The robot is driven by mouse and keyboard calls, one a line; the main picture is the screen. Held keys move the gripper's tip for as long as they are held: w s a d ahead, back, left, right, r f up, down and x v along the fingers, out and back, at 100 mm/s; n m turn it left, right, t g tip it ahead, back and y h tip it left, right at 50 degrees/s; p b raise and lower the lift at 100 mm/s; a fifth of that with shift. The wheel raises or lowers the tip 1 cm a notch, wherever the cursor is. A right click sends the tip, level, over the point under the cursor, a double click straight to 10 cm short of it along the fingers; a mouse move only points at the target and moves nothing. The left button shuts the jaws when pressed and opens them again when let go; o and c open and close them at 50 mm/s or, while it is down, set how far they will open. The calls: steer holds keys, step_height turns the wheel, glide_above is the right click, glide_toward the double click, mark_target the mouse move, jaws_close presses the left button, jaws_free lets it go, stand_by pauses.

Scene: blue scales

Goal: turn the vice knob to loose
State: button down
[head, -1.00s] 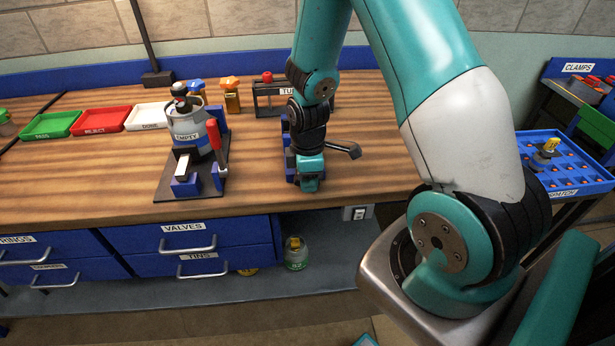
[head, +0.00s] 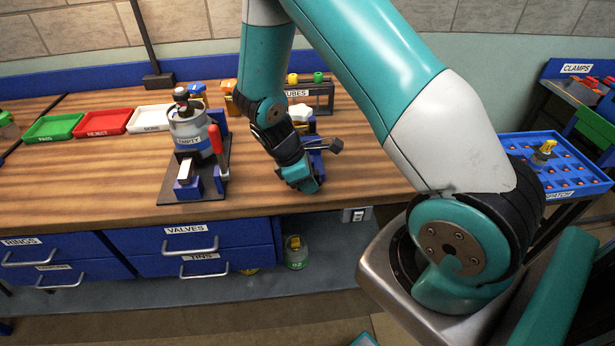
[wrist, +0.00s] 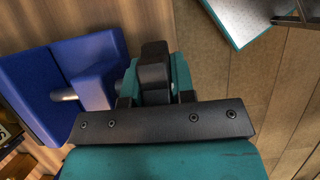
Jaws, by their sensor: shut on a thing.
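The blue vice (head: 316,161) stands near the front edge of the bench, partly hidden behind my arm in the head view. In the wrist view its blue body (wrist: 98,65) is at the left, with a short bare metal shaft (wrist: 66,96) between two blue parts. My gripper (head: 306,183) is at the front end of the vice, tilted in the head view.
A grey tin marked EMPTY (head: 188,133) stands on a dark fixture with a red-handled clamp (head: 216,140) left of my gripper. The tubes rack (head: 318,95) stands behind. Bare bench lies to the right, and the bench's front edge is close.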

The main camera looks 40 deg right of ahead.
steer(key=g+h+p, duration=0.1)
steer(key=g+h, duration=0.1)
steer(key=h, duration=0.1)
steer(key=shift+w, duration=0.1)
steer(key=shift+r+g+h, duration=0.1)
steer(key=shift+g+h, duration=1)
steer(key=shift+h, duration=0.5)
steer(key=c, duration=1.2)
jaws_free()
steer(key=shift+c, duration=0.2)
step_height(320, 180, up, 20)
